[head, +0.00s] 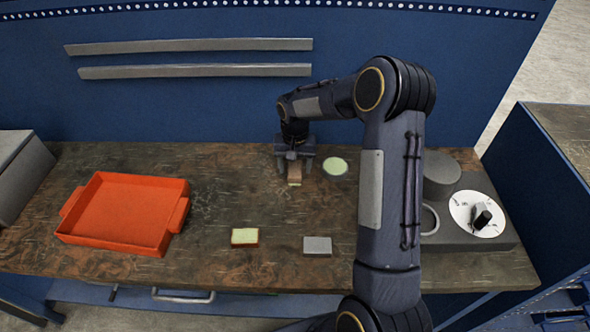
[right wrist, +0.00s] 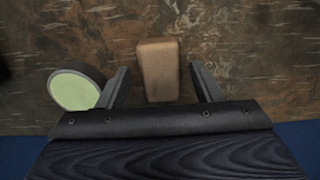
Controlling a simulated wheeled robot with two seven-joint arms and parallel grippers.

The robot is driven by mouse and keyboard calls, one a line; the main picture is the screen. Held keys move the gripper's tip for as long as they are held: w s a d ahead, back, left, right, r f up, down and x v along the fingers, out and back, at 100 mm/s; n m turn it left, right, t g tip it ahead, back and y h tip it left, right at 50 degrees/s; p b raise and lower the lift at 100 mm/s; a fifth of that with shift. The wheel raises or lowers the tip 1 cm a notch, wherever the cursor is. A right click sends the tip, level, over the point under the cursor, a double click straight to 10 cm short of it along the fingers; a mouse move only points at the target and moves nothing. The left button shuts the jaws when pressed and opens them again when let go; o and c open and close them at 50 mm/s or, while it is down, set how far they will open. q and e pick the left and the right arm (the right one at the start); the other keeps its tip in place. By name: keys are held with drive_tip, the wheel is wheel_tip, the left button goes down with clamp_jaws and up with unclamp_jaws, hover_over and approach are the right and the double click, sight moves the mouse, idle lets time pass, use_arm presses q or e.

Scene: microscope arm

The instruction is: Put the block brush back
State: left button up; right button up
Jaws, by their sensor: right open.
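The block brush (head: 295,172), a small brown block with a pale lower edge, is on the wooden table near the back wall. In the right wrist view the brown block (right wrist: 158,72) lies between the fingers of my right gripper (right wrist: 162,84). The fingers are open, one on each side, with a visible gap to the block on both sides. In the head view my right gripper (head: 294,176) reaches down over the block and partly hides it. My left gripper is not in view.
A pale green round pad (head: 335,167) is close to the right of the gripper. An orange tray (head: 178,233) is empty at left. A yellow-topped sponge (head: 245,237) and a grey block (head: 317,246) are in front. A grey base with a white dial (head: 462,208) is at right.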

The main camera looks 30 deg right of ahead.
sight(295, 169)
drive_tip(key=s+a+r+n+t, duration=0.1)
drive_tip(key=s+r, duration=0.2)
drive_tip(key=r, duration=0.4)
drive_tip(key=s+r, duration=0.3)
drive_tip(key=r, duration=0.5)
drive_tip(key=s+a+n+t+y, duration=0.2)
drive_tip(key=s+a, duration=0.3)
drive_tip(key=s, duration=0.6)
drive_tip(key=s+a+n+t+y, duration=0.1)
drive_tip(key=s+a, duration=0.4)
drive_tip(key=s, duration=0.7)
drive_tip(key=shift+a+n+t+y+b, duration=0.25)
drive_tip(key=shift+n+t+y+b, duration=0.15)
drive_tip(key=shift+t, duration=0.4)
